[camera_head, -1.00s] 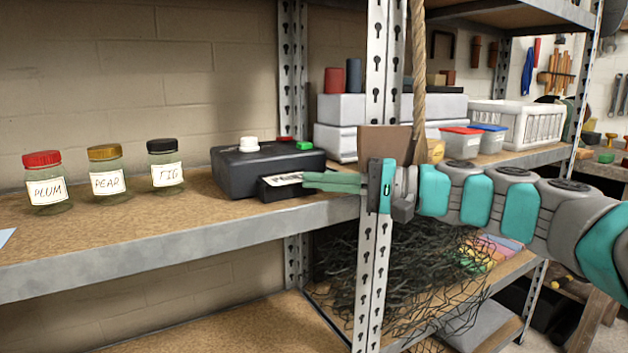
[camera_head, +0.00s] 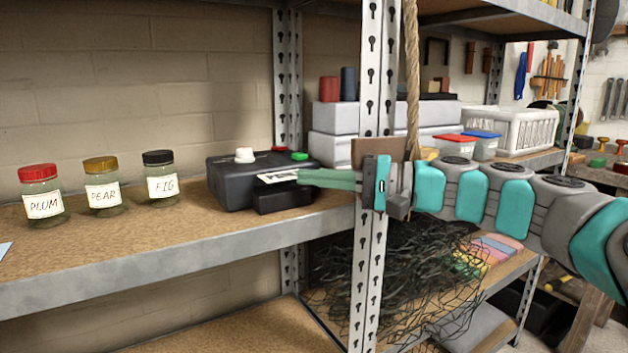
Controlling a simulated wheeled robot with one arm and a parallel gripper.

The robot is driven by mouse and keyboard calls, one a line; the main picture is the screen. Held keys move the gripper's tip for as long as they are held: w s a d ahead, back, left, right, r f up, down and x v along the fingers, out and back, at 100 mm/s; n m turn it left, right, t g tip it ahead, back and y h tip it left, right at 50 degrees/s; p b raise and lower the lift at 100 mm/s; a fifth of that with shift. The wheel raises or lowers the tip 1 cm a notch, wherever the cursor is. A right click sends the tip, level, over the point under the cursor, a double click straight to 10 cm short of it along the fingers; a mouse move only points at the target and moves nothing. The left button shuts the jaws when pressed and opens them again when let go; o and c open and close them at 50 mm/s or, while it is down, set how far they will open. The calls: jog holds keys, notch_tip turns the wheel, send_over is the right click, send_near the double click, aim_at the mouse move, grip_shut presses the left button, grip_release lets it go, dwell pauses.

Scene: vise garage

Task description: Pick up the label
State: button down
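The white label (camera_head: 276,177) with dark lettering is at the tips of my gripper (camera_head: 301,177), raised in front of the black label printer (camera_head: 228,178). Only part of the lettering reads, seemingly starting "PE". My gripper comes in from the right with its green fingers pointing left. The fingers look closed together on the label's right end, which they hide. The printer's lower front tray (camera_head: 283,199) is just below the label.
Jars marked PLUM (camera_head: 43,192), PEAR (camera_head: 104,186) and FIG (camera_head: 160,176) stand left on the shelf (camera_head: 120,235). A metal upright (camera_head: 369,250) and a hanging rope (camera_head: 412,70) are close to my arm. The shelf between FIG and the printer is clear.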

jog(key=s+d+r, duration=0.1)
jog(key=d+r, duration=0.1)
jog(key=d, duration=0.5)
jog(key=s+d+r+p, duration=0.1)
jog(key=d+r, duration=0.2)
jog(key=d, duration=0.3)
jog(key=shift+s+d, duration=0.3)
jog(key=shift+d, duration=0.1)
